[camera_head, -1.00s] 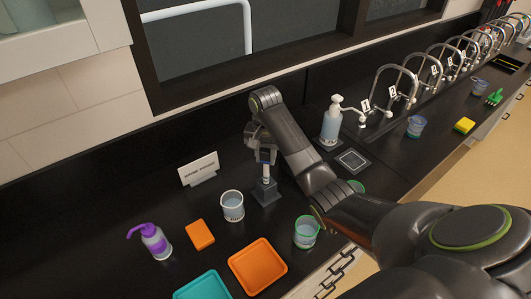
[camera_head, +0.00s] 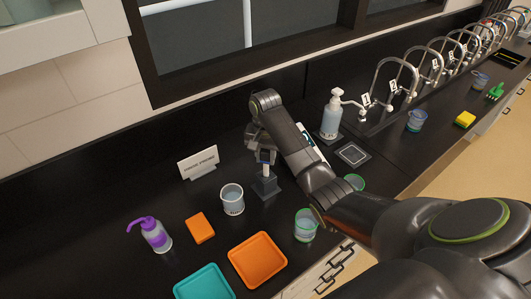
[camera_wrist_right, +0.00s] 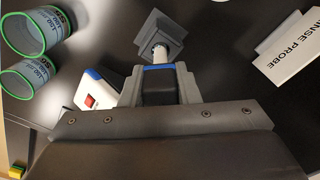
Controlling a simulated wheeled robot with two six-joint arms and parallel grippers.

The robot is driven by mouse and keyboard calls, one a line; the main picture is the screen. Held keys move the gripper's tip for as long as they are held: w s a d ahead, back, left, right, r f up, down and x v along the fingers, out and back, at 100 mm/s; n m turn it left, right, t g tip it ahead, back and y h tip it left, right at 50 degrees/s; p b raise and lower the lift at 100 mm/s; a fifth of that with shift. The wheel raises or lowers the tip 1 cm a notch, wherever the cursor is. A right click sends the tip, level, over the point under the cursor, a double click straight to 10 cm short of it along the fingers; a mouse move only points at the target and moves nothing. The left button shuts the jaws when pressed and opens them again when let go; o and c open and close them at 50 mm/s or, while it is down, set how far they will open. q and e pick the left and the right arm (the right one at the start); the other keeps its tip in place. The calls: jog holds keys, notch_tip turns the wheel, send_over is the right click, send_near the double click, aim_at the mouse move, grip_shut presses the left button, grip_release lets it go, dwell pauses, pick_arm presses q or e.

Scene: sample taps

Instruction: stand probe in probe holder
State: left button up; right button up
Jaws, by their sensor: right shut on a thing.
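The probe (camera_head: 264,157) is upright in my right gripper (camera_head: 262,148), over the dark grey probe holder (camera_head: 266,187). In the right wrist view the probe's dark body (camera_wrist_right: 158,88) with its blue band sits between the grey fingers of my right gripper (camera_wrist_right: 162,82). Its pale shaft (camera_wrist_right: 160,53) meets the square holder (camera_wrist_right: 156,32). I cannot tell how deep the shaft sits in the holder. My left gripper is in no view.
A beaker (camera_head: 232,199) stands just left of the holder, a green-rimmed beaker (camera_head: 305,225) in front right. A rinse sign (camera_head: 198,162), orange sponge (camera_head: 200,228), purple-topped bottle (camera_head: 156,235), orange tray (camera_head: 257,260) and teal tray (camera_head: 205,283) lie left and front. A white meter (camera_wrist_right: 96,92) is beside the gripper.

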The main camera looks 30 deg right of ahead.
aim_at(266, 151)
jog(key=shift+f+b, duration=0.3)
jog(key=shift+f, duration=1.4)
jog(key=o, duration=1.6)
jog(key=shift+r, duration=0.1)
jog(key=shift+r+p, duration=0.6)
jog(key=shift+r, duration=2.85)
jog(key=shift+f, duration=0.1)
